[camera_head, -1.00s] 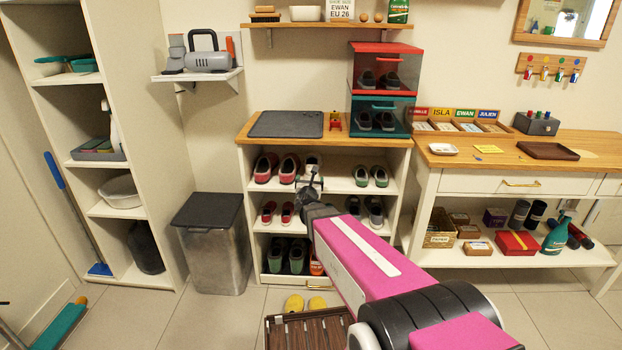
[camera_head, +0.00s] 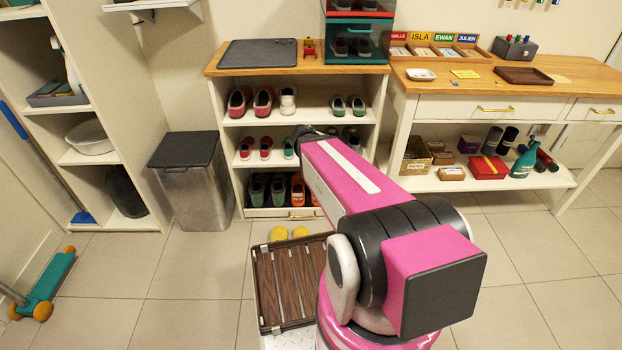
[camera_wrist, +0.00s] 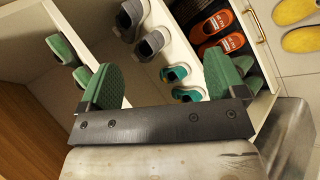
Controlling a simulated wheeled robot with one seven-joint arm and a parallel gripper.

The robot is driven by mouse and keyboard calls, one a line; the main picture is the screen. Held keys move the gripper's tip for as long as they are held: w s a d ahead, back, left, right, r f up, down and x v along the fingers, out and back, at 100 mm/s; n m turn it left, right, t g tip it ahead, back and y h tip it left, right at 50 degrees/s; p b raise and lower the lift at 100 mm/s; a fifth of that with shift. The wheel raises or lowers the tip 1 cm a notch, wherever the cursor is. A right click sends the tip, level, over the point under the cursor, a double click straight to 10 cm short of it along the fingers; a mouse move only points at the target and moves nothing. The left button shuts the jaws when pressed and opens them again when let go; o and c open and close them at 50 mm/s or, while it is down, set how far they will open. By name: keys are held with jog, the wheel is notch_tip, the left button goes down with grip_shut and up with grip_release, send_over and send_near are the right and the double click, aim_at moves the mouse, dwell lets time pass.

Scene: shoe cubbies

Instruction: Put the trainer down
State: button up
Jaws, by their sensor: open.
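A white trainer (camera_head: 288,98) stands on the top shelf of the shoe cubby (camera_head: 215,130), right of two red shoes; I cannot tell for sure that it is the task's trainer. My gripper (camera_wrist: 163,82) is open and empty in the wrist view, its two green-padded fingers wide apart. A teal pair (camera_wrist: 175,73) on the middle shelf shows beyond the gap between the fingers; contact is not visible. In the head view my own arm hides the gripper. The white trainer is not visible in the wrist view.
Grey shoes (camera_wrist: 150,45) stand beside the teal pair, and orange shoes (camera_wrist: 215,30) on the bottom shelf. Yellow shoes (camera_head: 290,233) lie on the floor by a slatted brown rack (camera_head: 290,280). A bin (camera_head: 192,185) stands left of the cubby.

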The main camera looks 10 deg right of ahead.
jog(key=s+a+f+m+g+y, duration=0.3)
jog(key=s+a+m+y, duration=0.4)
jog(key=s, duration=0.3)
jog(key=shift+a+m+g+y, duration=0.3)
jog(key=shift+a+g, duration=0.15)
jog(key=shift+g, duration=0.45)
jog(key=shift+f, duration=0.1)
